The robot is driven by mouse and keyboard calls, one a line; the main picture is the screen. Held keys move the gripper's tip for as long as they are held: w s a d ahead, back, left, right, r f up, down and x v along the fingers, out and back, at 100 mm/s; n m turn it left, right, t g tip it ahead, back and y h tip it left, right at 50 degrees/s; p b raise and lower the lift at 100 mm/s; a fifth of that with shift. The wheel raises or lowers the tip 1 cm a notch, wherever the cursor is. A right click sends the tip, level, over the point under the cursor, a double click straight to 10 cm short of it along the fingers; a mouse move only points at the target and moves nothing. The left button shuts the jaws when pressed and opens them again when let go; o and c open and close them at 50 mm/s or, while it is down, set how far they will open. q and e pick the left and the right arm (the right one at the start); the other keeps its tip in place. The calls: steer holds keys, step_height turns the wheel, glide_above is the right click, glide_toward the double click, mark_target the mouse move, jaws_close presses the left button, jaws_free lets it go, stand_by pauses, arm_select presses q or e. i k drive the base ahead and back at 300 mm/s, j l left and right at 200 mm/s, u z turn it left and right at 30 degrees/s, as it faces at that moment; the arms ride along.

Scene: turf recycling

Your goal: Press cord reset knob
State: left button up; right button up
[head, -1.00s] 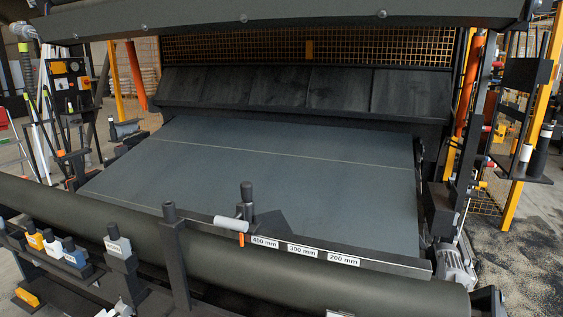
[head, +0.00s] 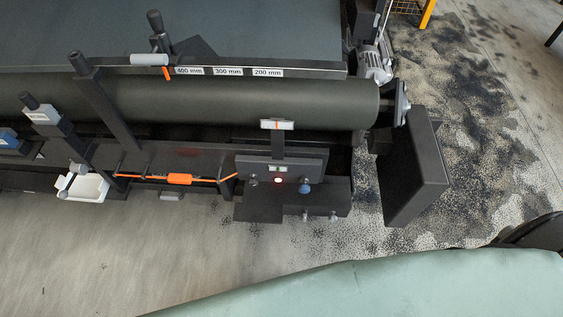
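A small dark control panel (head: 279,167) sits low on the machine's front, below the big roller, in the head view. I cannot read which knob is marked as the cord reset. An orange cord (head: 145,177) with an orange block (head: 180,179) on it runs left from the panel's left end. Neither of my grippers is in view, and nothing covers the panel.
The long dark roller (head: 230,102) runs above the panel, with a scale bar (head: 310,70) marked 400, 300 and 200 mm behind it. A dark box (head: 415,175) stands at the right. A white tray (head: 83,187) is at the left. The floor (head: 200,250) in front is clear.

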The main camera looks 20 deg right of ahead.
mark_target(304, 188)
steer(key=z, duration=0.75)
